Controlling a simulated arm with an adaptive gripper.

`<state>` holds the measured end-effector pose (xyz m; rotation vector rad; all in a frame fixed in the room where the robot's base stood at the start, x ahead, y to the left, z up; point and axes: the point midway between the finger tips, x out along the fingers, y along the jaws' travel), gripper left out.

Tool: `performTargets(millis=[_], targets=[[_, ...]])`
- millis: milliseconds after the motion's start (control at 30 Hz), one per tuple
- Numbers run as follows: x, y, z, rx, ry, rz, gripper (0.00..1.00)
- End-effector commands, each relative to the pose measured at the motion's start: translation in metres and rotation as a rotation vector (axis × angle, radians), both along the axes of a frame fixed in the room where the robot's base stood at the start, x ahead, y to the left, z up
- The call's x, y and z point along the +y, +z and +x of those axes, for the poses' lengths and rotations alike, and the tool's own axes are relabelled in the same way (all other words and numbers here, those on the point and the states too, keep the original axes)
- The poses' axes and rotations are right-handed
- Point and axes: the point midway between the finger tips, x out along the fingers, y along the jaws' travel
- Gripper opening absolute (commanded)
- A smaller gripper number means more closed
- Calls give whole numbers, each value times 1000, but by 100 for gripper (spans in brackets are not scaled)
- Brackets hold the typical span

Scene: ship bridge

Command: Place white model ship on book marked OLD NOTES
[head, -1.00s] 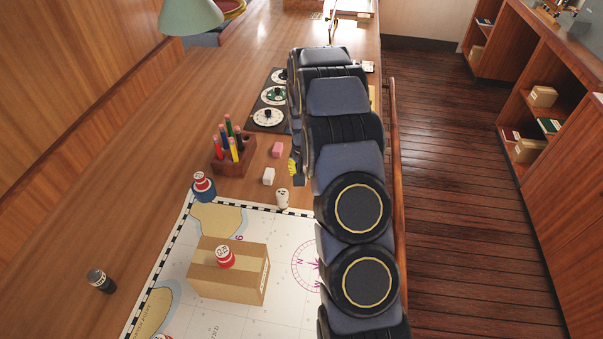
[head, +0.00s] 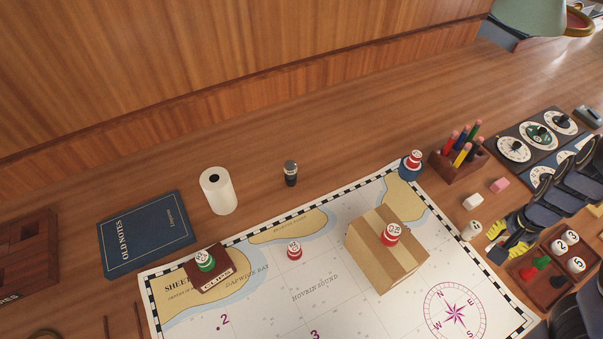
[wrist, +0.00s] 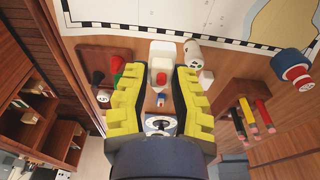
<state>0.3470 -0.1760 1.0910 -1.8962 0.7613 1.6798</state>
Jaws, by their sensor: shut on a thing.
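The white model ship (wrist: 160,52) is between the yellow fingers of my gripper in the wrist view, with small red and blue parts showing near it. My gripper (wrist: 160,92) is shut on it. The dark blue book marked OLD NOTES (head: 165,232) lies flat on the desk at the far left, well away from my gripper. Its cover is clear.
The chart (head: 340,310) lies between my gripper and the book. On it stand a cardboard box (head: 375,255) with a red-topped piece (head: 391,235), and other pieces. A paper roll (head: 217,191) stands right of the book. A pencil block (head: 460,165) and tray (head: 545,285) flank my gripper.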

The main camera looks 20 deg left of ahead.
Motion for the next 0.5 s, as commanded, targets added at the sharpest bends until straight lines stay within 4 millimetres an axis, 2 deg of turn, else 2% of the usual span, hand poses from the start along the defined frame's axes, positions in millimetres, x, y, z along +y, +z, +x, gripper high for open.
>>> performTargets(millis=[167,333,500], targets=[[53,3,31,4,143,-11,0],[137,9,61,2,344,-23,0],[230,13,69,2,545,-28,0]])
